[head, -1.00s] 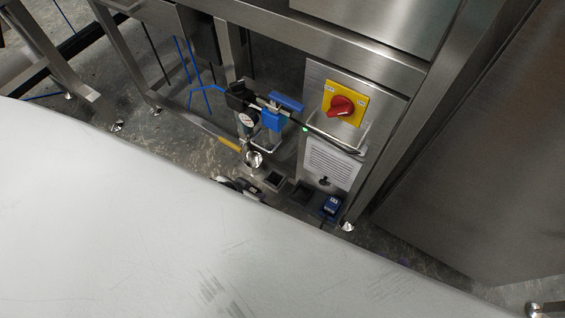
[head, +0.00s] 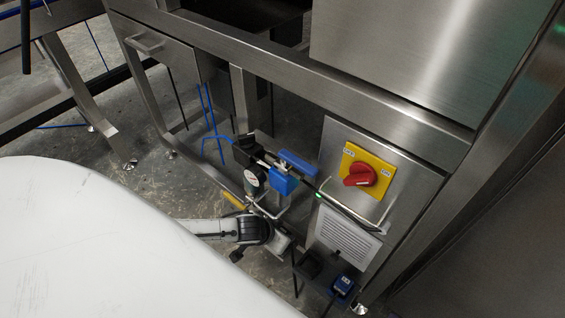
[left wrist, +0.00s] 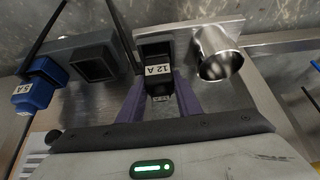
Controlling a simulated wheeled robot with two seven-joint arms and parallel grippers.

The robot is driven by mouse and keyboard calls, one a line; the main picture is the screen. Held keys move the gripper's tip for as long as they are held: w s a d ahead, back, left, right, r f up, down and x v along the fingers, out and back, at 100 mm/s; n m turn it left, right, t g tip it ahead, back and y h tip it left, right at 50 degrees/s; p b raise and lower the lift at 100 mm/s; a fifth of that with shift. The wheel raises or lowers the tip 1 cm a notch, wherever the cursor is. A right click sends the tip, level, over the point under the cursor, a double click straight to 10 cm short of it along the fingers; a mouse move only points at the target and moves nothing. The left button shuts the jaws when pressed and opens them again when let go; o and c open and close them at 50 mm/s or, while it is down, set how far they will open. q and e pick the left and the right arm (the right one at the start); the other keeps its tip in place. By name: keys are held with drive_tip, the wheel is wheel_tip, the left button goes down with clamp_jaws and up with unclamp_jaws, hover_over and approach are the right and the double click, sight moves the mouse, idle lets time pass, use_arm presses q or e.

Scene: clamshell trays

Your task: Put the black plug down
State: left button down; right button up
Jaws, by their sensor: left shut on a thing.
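The black plug (left wrist: 160,88), labelled 12 A, sits between the two fingers of my left gripper (left wrist: 159,76) in the left wrist view. The gripper is shut on it. The plug is at the near side of a black square holder (left wrist: 157,42); I cannot tell whether it is seated or just in front. In the head view my left gripper (head: 281,243) is low by the machine's base, and the plug is hidden or too small to make out there.
An empty black holder (left wrist: 96,66) and a blue plug (left wrist: 38,92) labelled 5 A in its own holder are to the left.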

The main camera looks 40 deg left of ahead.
use_arm(q)
drive_tip(key=shift+s+f, duration=0.15)
use_arm(e)
drive_tip(key=shift+r, duration=0.1)
use_arm(q)
drive_tip(key=c, duration=1.3)
unclamp_jaws()
drive_tip(key=shift+f, duration=0.1)
use_arm(e)
drive_tip(key=shift+w, duration=0.1)
use_arm(q)
drive_tip(key=shift+r, duration=0.2)
drive_tip(key=shift+p+v, duration=3.25)
drive_tip(key=shift+v, duration=2.6)
use_arm(e)
drive_tip(key=shift+m+t+h, duration=0.6)
drive_tip(key=shift+m+t, duration=0.2)
drive_tip(key=shift+s+d+r, duration=0.2)
drive_tip(key=shift+d+r, duration=0.15)
drive_tip(key=shift+d, duration=0.25)
drive_tip(key=shift+s+d+r, duration=0.25)
drive_tip(key=shift+d+r, duration=0.1)
drive_tip(key=shift+d, duration=0.2)
drive_tip(key=shift+s+d+r, duration=0.2)
drive_tip(key=shift+d+r, duration=0.15)
drive_tip(key=shift+d, duration=0.25)
